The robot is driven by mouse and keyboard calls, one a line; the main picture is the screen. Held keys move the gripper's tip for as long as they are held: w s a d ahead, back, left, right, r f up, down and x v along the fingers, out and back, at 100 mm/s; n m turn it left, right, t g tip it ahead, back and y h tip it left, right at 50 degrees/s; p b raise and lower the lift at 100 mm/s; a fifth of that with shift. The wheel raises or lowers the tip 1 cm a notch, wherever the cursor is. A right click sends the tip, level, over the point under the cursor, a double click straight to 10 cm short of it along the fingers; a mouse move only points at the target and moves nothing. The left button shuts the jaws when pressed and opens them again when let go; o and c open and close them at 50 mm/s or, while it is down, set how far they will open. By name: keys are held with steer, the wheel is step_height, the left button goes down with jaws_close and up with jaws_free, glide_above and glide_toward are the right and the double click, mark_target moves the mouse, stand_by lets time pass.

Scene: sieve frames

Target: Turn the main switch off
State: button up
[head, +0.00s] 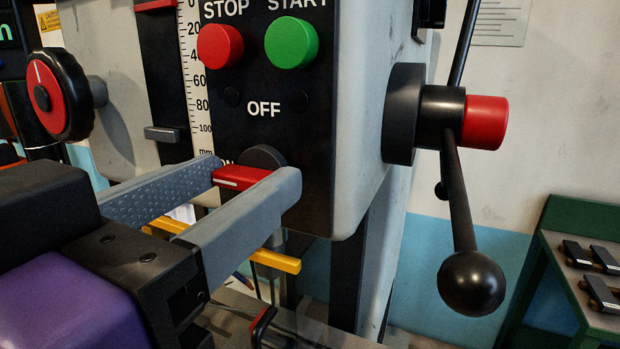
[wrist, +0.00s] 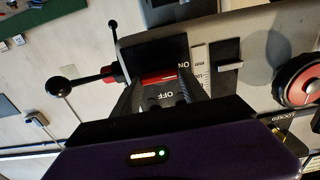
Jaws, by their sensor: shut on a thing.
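The main switch is a red handle (head: 238,177) with a white line, on a round black hub low on the black panel. The handle lies nearly level, its marked end to the left, beside the partly hidden ON label (head: 222,159). The OFF label (head: 263,109) is above the hub. My gripper (head: 252,174) is shut on the red handle, one grey finger on each side. In the wrist view the red handle (wrist: 160,78) shows between the fingertips. The fingers hide part of the hub.
A red STOP button (head: 220,46) and green START button (head: 292,43) sit above the labels. A lever with a black ball (head: 471,283) hangs at the right. A black-and-red handwheel (head: 58,95) is at the left. A yellow bar (head: 275,261) lies below the fingers.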

steer(key=shift+f+b, duration=0.1)
steer(key=shift+b, duration=0.3)
steer(key=shift+d+f+m+b, duration=0.1)
steer(key=shift+m+b, duration=4.1)
steer(key=shift+m, duration=0.3)
steer(key=shift+d+f+m+b, duration=0.1)
steer(key=shift+m+b, duration=4.1)
steer(key=shift+m, duration=0.3)
steer(key=o, duration=1.4)
steer(key=shift+s, duration=0.1)
